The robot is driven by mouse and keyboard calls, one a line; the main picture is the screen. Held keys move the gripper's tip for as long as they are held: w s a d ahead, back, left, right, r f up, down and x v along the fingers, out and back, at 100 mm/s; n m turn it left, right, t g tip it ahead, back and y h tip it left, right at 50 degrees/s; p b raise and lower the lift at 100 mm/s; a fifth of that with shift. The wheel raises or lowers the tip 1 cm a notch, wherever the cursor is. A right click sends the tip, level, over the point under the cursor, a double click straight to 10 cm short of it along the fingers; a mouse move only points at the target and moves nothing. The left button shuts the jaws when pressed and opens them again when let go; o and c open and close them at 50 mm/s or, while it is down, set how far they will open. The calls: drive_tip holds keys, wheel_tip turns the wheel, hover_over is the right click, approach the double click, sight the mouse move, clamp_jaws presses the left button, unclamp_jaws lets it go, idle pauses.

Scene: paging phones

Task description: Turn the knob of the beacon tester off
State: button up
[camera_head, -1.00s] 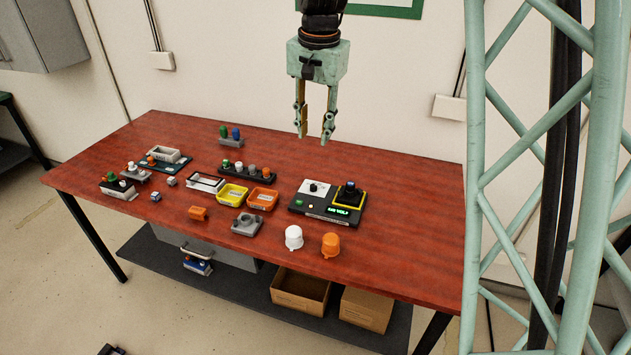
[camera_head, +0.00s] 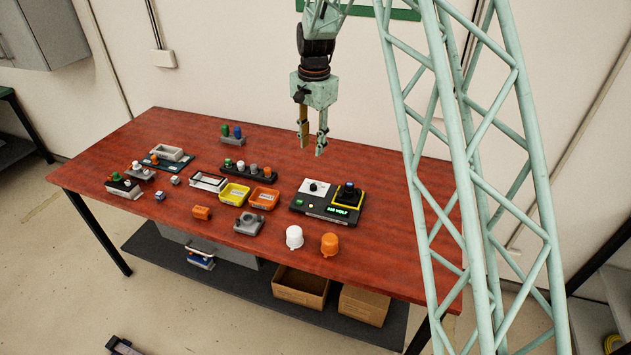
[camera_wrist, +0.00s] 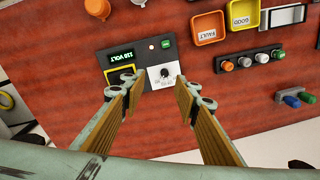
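The beacon tester (camera_head: 327,212) is a black box at the right of the red table, with a lit green VOLT display and a yellow-framed socket holding a dark piece (camera_head: 349,192). Its black knob (camera_head: 314,187) sits on a white panel. The wrist view shows the tester (camera_wrist: 147,137) and the knob (camera_wrist: 165,73) ahead, in the gap between my fingertips. My gripper (camera_head: 312,151) is open and empty, pointing down above the table behind the tester. In the wrist view my gripper (camera_wrist: 159,82) partly hides the socket.
A white dome (camera_head: 294,237) and an orange dome (camera_head: 329,244) stand in front of the tester. Yellow (camera_head: 233,199) and orange (camera_head: 263,205) trays lie to its left, with a strip of small lamps (camera_head: 248,172) behind them. The table behind the tester is clear.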

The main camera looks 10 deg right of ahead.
drive_tip(key=m+p, duration=0.1)
drive_tip(key=p, duration=0.1)
hover_over(313, 185)
drive_tip(key=s, duration=0.1)
wheel_tip(313, 185, down, 7)
drive_tip(key=shift+w+d+f+m+p, duration=0.1)
drive_tip(key=shift+f+m+p, duration=0.1)
drive_tip(key=shift+f, duration=0.15)
drive_tip(key=shift+w+d+f+m+p, duration=0.1)
drive_tip(key=shift+f+m, duration=0.1)
drive_tip(key=shift+f, duration=0.15)
drive_tip(key=shift+a, duration=0.1)
drive_tip(key=shift+w+f+p, duration=0.15)
drive_tip(key=shift+f+p, duration=0.45)
drive_tip(key=shift+f, duration=6.25)
drive_tip(key=shift+c, duration=0.3)
drive_tip(key=c, duration=0.8)
